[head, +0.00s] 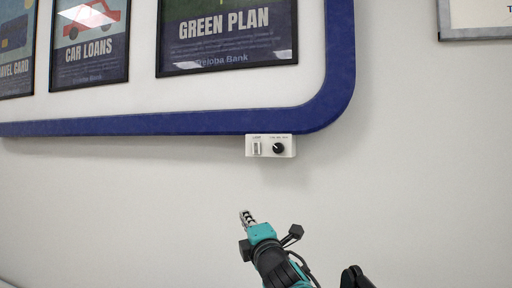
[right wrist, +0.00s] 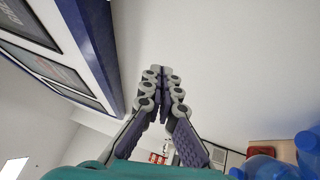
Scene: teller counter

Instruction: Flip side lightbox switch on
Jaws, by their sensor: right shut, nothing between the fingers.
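A small white switch box (head: 271,146) is fixed to the wall just under the blue frame in the head view. The rocker's position is too small to tell. My right gripper (head: 245,215) is below the box and apart from it, pointing up and slightly left. Its fingers are shut and empty, as the right wrist view (right wrist: 159,72) also shows. The box cannot be made out in the right wrist view. My left gripper is not in view.
A thick blue frame (head: 200,122) runs along the wall above the box and curves upward at right. Inside it hang posters, among them a "Green Plan" poster (head: 226,72). The white wall (head: 420,160) around and below the box is bare.

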